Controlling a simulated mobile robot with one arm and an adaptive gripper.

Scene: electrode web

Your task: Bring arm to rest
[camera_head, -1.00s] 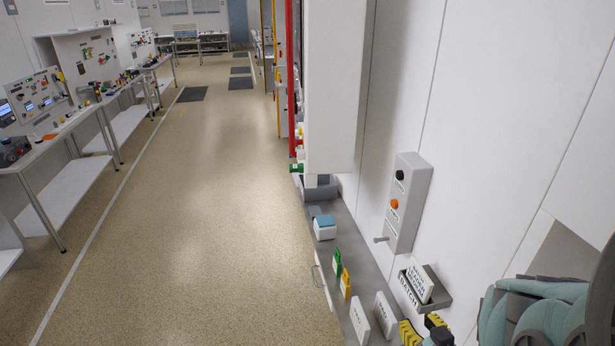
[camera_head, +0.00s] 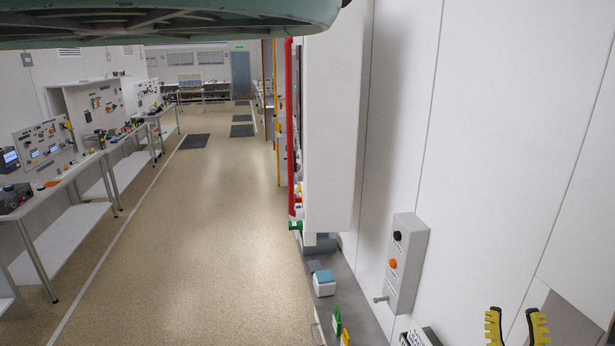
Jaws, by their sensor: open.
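My gripper (camera_head: 516,326) shows at the bottom right, with two yellow and black fingers pointing up. The fingers stand apart with nothing between them. The gripper is in front of the white wall panel, to the right of the grey control box (camera_head: 407,263). The rest of the gripper is cut off by the lower edge. A teal and dark part of my own arm spans the top left of the view.
The control box carries a black and an orange button and a lever. Below it is a grey ledge (camera_head: 352,283) with a blue-topped white block (camera_head: 324,284) and a green tag (camera_head: 337,321). Benches (camera_head: 62,186) line the left. The floor (camera_head: 215,230) between is clear.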

